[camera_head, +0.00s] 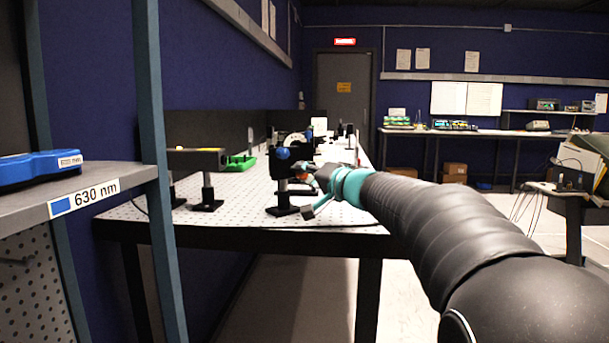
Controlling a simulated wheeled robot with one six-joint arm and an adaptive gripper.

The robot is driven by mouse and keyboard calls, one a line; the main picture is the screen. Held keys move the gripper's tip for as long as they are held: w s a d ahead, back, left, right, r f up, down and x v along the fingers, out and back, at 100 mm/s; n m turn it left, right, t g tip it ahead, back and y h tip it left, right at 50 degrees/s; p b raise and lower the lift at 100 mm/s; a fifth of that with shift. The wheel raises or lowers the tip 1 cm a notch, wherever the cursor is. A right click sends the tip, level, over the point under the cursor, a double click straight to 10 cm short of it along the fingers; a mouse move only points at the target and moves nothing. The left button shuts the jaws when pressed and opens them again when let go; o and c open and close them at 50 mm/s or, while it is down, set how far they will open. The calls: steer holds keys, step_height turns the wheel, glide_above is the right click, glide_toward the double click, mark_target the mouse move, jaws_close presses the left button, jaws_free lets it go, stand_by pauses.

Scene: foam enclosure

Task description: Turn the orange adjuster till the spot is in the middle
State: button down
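My gripper (312,190) reaches in from the right to the near part of the perforated optical table. Its tip is beside a dark optical mount (282,180) on a post, which has a blue round knob (283,153). A teal finger part points down and left, just right of the mount's base. The other finger blends into the dark parts behind it, so the gap between them is unclear. I cannot make out the orange adjuster; the gripper and mount may cover it. No light spot can be made out.
A shelf (100,185) labelled 630 nm holds a blue case (38,168) at the near left. More optics stand farther along the table (235,192).

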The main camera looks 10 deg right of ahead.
steer(key=shift+f+m+b, duration=0.1)
steer(key=shift+m+b, duration=0.95)
steer(key=shift+m, duration=0.45)
steer(key=m+b, duration=0.1)
steer(key=m, duration=0.1)
steer(key=shift+m, duration=0.3)
steer(key=m, duration=0.3)
steer(key=shift+m, duration=2)
steer(key=c, duration=0.9)
jaws_free()
